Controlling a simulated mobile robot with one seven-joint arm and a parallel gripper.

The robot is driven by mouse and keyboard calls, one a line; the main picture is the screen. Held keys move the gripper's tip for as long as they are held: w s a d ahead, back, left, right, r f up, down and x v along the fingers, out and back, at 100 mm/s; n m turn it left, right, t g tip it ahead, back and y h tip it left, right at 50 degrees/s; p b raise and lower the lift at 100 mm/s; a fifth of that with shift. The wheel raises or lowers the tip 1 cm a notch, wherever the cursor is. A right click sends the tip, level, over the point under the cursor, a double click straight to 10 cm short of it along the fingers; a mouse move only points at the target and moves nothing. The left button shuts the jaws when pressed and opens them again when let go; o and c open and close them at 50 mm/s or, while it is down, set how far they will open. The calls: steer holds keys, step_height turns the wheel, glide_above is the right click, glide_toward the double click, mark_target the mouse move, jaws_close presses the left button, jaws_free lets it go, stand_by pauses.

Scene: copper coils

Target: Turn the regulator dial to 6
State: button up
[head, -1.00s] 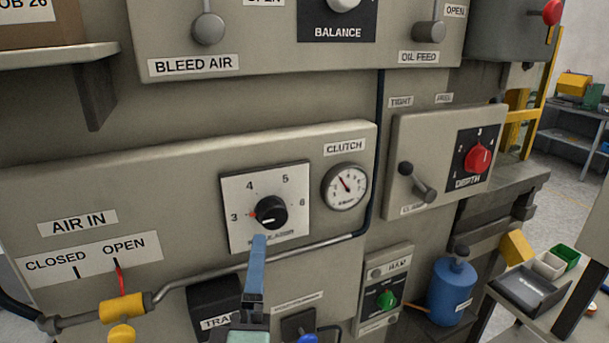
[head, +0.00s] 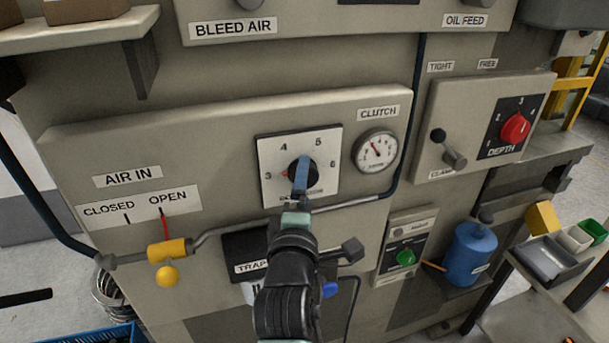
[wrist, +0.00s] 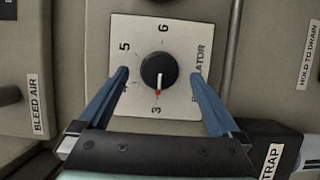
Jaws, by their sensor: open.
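The regulator dial is a round black knob (head: 313,174) on a white square plate (head: 327,140) marked 3, 4, 5 and 6. Its red pointer points at 3, which the wrist view also shows on the knob (wrist: 159,68). My gripper (head: 303,160) is in front of the dial and partly hides it in the head view. In the wrist view my gripper (wrist: 160,77) is open, one blue finger on each side of the knob, with a gap on both sides. I cannot tell how far the fingertips are from the plate.
A pressure gauge (head: 376,151) sits right of the plate. A pipe (head: 345,203) runs below it, with a yellow AIR IN valve (head: 167,250) at left. The TRAP box (head: 245,250) is below the dial. A clamp lever (head: 449,150) is further right.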

steer(key=shift+w+d, duration=0.1)
steer(key=shift+w, duration=0.9)
steer(key=c, duration=1.4)
steer(key=shift+o, duration=0.2)
